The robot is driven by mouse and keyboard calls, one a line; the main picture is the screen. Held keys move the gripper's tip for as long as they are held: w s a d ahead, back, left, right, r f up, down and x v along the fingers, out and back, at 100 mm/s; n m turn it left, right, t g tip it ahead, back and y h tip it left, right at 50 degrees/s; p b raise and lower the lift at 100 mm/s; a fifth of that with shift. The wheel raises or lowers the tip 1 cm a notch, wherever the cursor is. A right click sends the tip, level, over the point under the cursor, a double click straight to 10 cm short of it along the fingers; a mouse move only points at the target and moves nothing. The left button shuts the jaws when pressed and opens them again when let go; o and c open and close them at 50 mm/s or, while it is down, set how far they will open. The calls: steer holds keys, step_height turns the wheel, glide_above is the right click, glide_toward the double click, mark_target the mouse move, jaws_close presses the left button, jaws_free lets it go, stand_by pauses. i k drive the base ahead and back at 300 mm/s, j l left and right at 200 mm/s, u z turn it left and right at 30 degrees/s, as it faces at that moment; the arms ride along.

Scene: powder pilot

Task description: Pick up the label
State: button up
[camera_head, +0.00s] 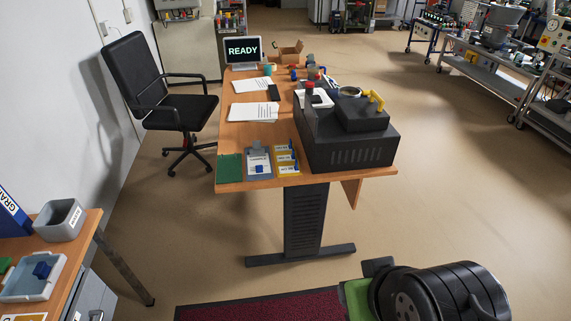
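Several label-like pieces lie at the near end of the wooden desk (236,134). A grey clipboard (250,176) carries a white printed sheet (258,160) with a small blue piece (259,169) on it. Beside it, a yellow board (292,174) holds white printed strips (284,158) with blue pieces at their right side. The print is too small to read surely, and I cannot tell which piece is the label. My gripper is not recognisable in this view.
A dark machine (345,157) stands right of the boards; a green mat (229,168) lies to their left. A black chair (178,105) stands left of the desk. A side table with a grey bin (58,220) is at lower left. Open floor (200,250) lies in front.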

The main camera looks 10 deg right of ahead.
mark_target(288, 169)
steer(key=i+l+u, duration=0.1)
steer(key=i+u, duration=0.3)
steer(key=i+l+u, duration=0.2)
steer(key=i+u, duration=0.25)
steer(key=i+l+u, duration=0.2)
steer(key=u, duration=0.2)
steer(key=i+l+u, duration=0.25)
steer(key=l+u, duration=0.2)
steer(key=i+l+u, duration=0.15)
steer(key=l+u, duration=0.25)
steer(key=l, duration=0.15)
